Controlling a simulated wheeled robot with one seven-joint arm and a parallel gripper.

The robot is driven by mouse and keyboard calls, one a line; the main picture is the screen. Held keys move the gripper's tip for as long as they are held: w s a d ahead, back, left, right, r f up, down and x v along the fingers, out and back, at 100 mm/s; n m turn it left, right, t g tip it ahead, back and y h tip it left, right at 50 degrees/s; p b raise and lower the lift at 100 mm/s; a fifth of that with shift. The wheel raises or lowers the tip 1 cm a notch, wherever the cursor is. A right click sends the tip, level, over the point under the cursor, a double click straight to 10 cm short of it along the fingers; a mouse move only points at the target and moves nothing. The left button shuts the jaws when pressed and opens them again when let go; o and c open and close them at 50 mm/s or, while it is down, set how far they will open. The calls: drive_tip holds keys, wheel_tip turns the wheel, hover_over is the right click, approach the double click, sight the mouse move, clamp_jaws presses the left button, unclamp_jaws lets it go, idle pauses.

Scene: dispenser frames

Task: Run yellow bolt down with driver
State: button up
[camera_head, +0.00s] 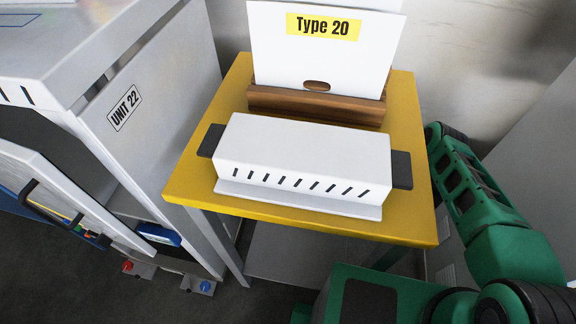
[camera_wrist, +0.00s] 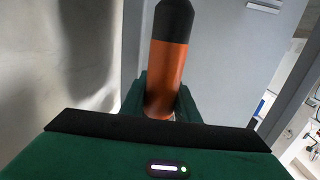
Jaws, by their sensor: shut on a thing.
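The driver (camera_wrist: 166,70) has an orange body and a black end. It fills the middle of the wrist view and points up and away from the camera. My gripper (camera_wrist: 161,100) is shut on it, with one green finger on each side of the orange body. The lower part of the driver is hidden behind my gripper's palm. I cannot make out the yellow bolt in either view. My gripper is not visible in the head view, where only my green arm shows at the right.
A yellow-topped table (camera_head: 300,218) carries a white slotted box (camera_head: 305,150) with black side handles. Behind it, a wooden holder (camera_head: 315,106) holds a white "Type 20" panel (camera_head: 325,55). A grey "UNIT 22" cabinet (camera_head: 150,110) stands left, its white front panel (camera_head: 70,190) tilted outward.

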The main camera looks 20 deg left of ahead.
drive_tip(key=shift+d+f, duration=0.1)
drive_tip(key=shift+f, duration=3.35)
idle(2.1)
drive_tip(key=shift+r, duration=2.55)
